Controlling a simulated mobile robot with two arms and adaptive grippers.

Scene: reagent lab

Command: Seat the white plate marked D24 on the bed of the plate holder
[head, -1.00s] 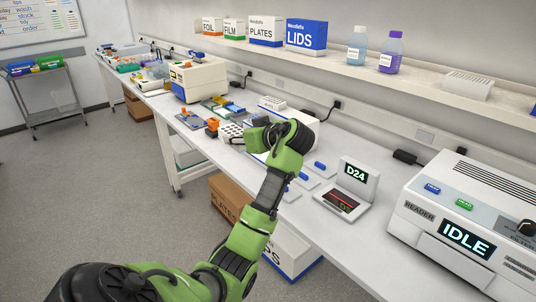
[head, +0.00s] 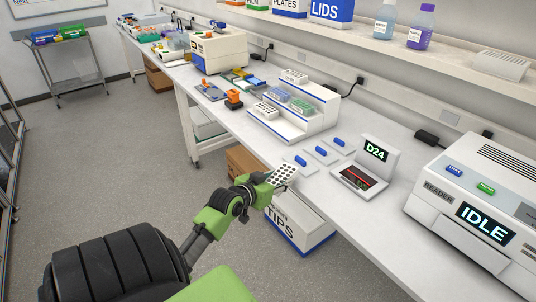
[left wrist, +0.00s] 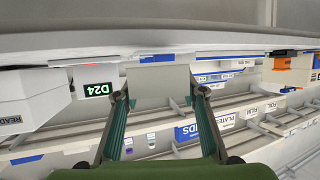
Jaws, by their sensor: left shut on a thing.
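My left gripper (head: 266,182) is shut on a white plate (head: 284,176) with rows of dark wells, tilted and raised off the floor by the bench's front edge. In the left wrist view, which is upside down, the plate (left wrist: 160,88) shows pale between the two fingers (left wrist: 160,96). No mark on the plate can be read. A white stand (head: 374,153) on the bench has a screen reading D24 and a dark base with a red line. An orange and dark device (head: 233,99) stands farther back; I cannot tell whether it is the plate holder. My right gripper is out of view.
Flat white pads with blue pieces (head: 321,151) lie between the gripper and the stand. A stepped white rack (head: 310,122) holds several plates. The reader (head: 482,215) showing IDLE stands at right. A tips box (head: 297,222) is below the bench.

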